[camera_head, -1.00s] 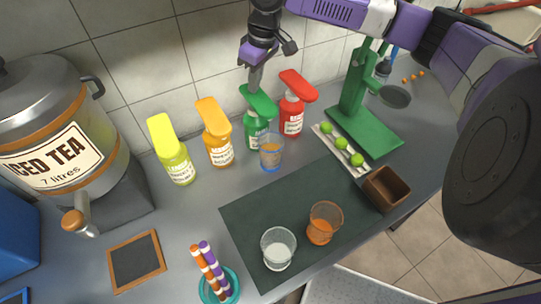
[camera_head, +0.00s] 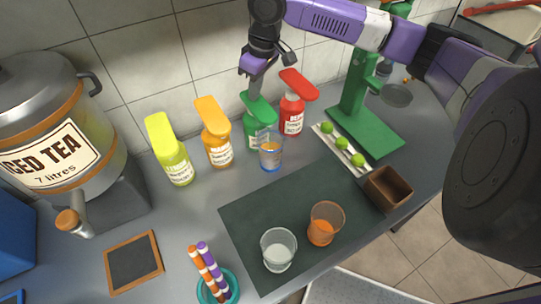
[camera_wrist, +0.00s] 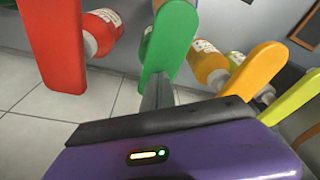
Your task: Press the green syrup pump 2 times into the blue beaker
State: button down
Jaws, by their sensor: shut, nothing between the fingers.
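The green syrup pump (camera_head: 257,131) stands by the wall between the orange and red pumps. Its flat green head (camera_head: 259,107) also shows in the wrist view (camera_wrist: 168,38). My gripper (camera_head: 250,90) is shut and empty, pointing down, with its fingertips at the rear of the green head. They appear to touch it; the exact contact is hard to see. The blue beaker (camera_head: 270,157), clear with a blue lower part, stands in front of the green bottle, below the head's front end. An orange-brown tint shows inside it.
The orange pump (camera_head: 219,150), yellow pump (camera_head: 177,166) and red pump (camera_head: 292,116) stand close by. A tray of limes (camera_head: 342,144) and a green press (camera_head: 365,132) are at the right. Two cups (camera_head: 278,254) (camera_head: 323,228) stand on the dark mat (camera_head: 262,207).

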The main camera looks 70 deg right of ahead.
dwell(0.3)
jog(key=shift+w+p+v, duration=0.2)
jog(key=shift+p+v, duration=0.8)
jog(key=shift+w+p+v, duration=0.2)
jog(key=shift+p+v, duration=0.8)
jog(key=shift+f, duration=0.15)
jog(key=shift+s+b+x, duration=0.2)
jog(key=shift+b+x, duration=0.35)
jog(key=shift+x, duration=0.4)
jog(key=shift+s+b+x, duration=0.2)
jog(key=shift+b+x, duration=0.3)
jog(key=shift+x, duration=0.4)
jog(key=shift+w+p+v, duration=0.2)
jog(key=shift+p+v, duration=0.75)
jog(key=shift+v, duration=0.05)
jog(key=shift+w+p+v, duration=0.2)
jog(key=shift+p+v, duration=0.75)
jog(key=shift+v, duration=0.05)
